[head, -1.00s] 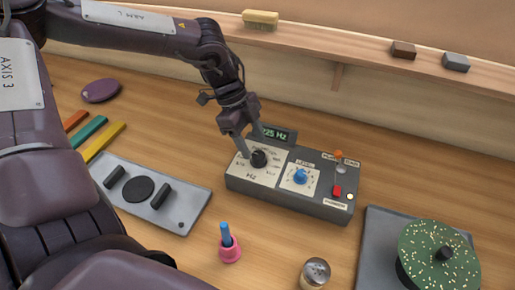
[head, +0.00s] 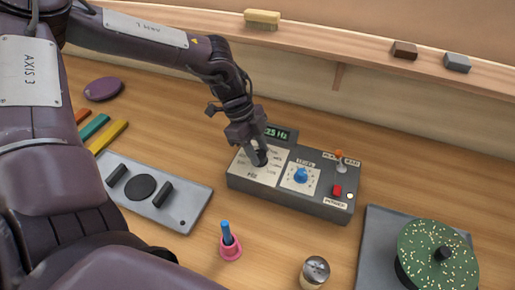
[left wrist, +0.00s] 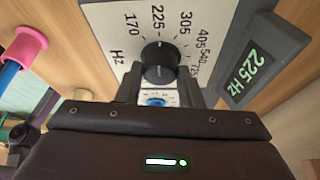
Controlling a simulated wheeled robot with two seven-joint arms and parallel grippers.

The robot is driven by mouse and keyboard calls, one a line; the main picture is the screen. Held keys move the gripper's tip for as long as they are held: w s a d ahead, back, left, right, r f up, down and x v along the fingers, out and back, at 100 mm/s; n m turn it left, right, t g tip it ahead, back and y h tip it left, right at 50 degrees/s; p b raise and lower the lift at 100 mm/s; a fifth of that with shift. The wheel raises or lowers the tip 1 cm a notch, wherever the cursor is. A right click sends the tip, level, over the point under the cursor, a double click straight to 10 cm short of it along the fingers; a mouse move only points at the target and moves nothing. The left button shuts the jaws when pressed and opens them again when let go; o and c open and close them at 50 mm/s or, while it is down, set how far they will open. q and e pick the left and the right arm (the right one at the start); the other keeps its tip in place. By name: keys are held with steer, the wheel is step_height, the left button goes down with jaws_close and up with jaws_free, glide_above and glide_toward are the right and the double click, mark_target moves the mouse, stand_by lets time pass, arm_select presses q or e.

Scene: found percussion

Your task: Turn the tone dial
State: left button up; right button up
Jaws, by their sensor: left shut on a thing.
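The tone dial (left wrist: 158,65) is a black knob on a white Hz scale plate at the left of a dark grey box (head: 290,207). In the left wrist view its white mark points close to 225. The display (left wrist: 247,75) reads 225 Hz in green. My left gripper (head: 258,161) comes down from above and is shut on the dial, one finger to each side in the left wrist view. In the head view the fingers hide most of the knob. My right gripper is not in view.
The box also carries a blue level knob (head: 301,175), a red button (head: 337,190) and an orange-tipped switch (head: 340,156). A pink holder with a blue stick (head: 230,246), a metal-topped cylinder (head: 315,272) and a green speckled disc (head: 438,255) stand in front and right.

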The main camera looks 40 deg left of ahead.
arm_select(q)
steer(key=shift+w+f+m+g+b, duration=0.1)
steer(key=shift+f+m+g+b, duration=0.1)
steer(key=shift+m+b, duration=0.6)
steer(key=shift+f+m+g+b, duration=0.1)
steer(key=shift+m+g+b, duration=0.15)
steer(key=shift+b, duration=1)
steer(key=shift+r+m+g+b, duration=0.1)
steer(key=shift+m+g+b, duration=0.25)
steer(key=shift+m+b, duration=0.7)
steer(key=shift+r+m+g+b, duration=0.15)
steer(key=shift+m+g+b, duration=0.25)
steer(key=shift+m, duration=0.4)
steer(key=o, duration=1)
steer(key=shift+c, duration=0.2)
steer(key=b+v, duration=0.1)
steer(key=v, duration=0.7)
steer(key=shift+d, duration=0.2)
